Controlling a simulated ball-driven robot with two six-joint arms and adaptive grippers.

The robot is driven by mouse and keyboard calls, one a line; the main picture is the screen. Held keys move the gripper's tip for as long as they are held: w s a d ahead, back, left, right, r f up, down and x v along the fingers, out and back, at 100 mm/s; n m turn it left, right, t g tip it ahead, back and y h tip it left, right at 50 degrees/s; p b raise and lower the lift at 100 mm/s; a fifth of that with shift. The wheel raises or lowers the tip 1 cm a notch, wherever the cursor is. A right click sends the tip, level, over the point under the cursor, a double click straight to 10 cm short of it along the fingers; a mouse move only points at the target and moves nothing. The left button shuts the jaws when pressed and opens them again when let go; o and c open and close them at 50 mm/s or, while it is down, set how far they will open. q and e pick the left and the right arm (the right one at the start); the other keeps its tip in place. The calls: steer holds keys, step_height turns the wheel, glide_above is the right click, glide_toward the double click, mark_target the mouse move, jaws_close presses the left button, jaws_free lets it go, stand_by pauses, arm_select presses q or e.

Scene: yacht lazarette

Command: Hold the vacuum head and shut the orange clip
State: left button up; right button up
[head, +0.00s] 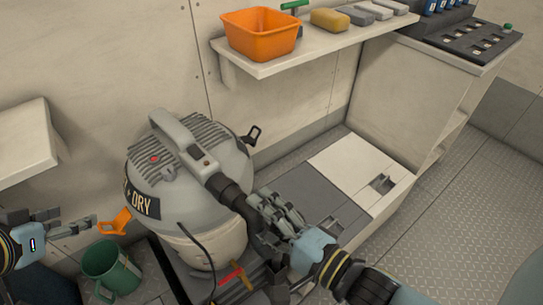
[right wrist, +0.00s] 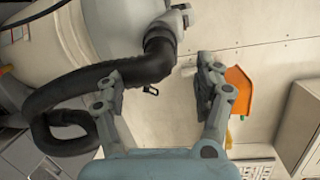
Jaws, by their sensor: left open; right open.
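The vacuum head (head: 185,165) is a grey ribbed dome with a handle, on a pale drum. The orange clip (head: 116,222) sticks outward from its left side, apart from the drum. My left gripper (head: 92,222) is open, its fingertips just left of the clip; I cannot tell if they touch it. My right gripper (head: 264,203) is open at the vacuum's right side, near the black hose. In the right wrist view, its spread fingers (right wrist: 158,76) have the hose (right wrist: 155,62) close by the left one, and the vacuum (right wrist: 90,35) beyond. Nothing is held.
A black clip (head: 250,136) sticks out at the vacuum's far side. A green mug (head: 112,272) stands below my left gripper. A shelf (head: 300,62) behind carries an orange bin (head: 258,36) and several blocks. Open floor (head: 440,200) lies to the right.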

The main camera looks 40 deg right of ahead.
mark_target(228, 192)
steer(key=x, duration=0.9)
steer(key=shift+w+f, duration=0.1)
steer(key=shift+w, duration=0.3)
jaws_close()
stand_by(0.6)
